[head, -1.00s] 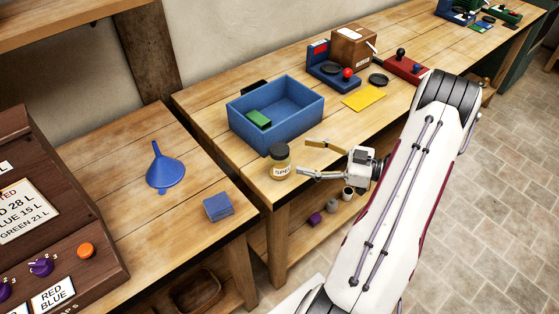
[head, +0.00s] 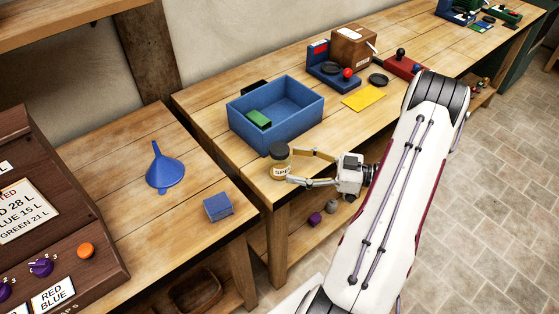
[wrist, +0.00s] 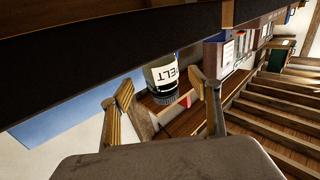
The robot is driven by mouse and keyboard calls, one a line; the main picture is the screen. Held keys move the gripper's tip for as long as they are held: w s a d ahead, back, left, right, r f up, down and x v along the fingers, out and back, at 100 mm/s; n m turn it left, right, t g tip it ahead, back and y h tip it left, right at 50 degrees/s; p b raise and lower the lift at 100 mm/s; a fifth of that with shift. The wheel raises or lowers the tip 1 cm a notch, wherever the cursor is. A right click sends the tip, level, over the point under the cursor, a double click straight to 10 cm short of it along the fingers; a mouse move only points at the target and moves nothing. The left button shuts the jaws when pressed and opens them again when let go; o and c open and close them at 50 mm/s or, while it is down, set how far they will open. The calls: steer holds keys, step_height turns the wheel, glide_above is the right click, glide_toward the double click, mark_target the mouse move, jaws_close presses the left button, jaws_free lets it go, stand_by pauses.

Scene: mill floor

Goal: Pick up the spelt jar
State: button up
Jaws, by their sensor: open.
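The spelt jar (head: 279,163) is a small glass jar with a dark lid and a white label. It stands upright near the front corner of the wooden bench, and it appears upside down in the wrist view (wrist: 163,76), with "ELT" readable on its label. My gripper (head: 291,166) is open, to the right of the jar, with its two fingertips at the jar's near side. In the wrist view the jar shows between and beyond the fingers (wrist: 165,100). I cannot tell whether either finger touches it.
A blue bin (head: 300,125) with a green block (head: 258,118) inside stands just behind the jar. A blue funnel (head: 165,170) and a blue block (head: 218,206) are on the left bench. A yellow sheet (head: 364,97) lies farther back. Small items stand on the shelf below.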

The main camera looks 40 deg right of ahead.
mark_target(287, 162)
steer(key=shift+w+a, duration=0.1)
steer(key=shift+w, duration=0.05)
steer(key=shift+r+x, duration=0.15)
steer(key=shift+x, duration=0.55)
steer(key=shift+r+x, duration=0.2)
steer(key=shift+x, duration=1.6)
steer(key=shift+c, duration=0.4)
steer(key=c, duration=1.4)
steer(key=shift+r, duration=5)
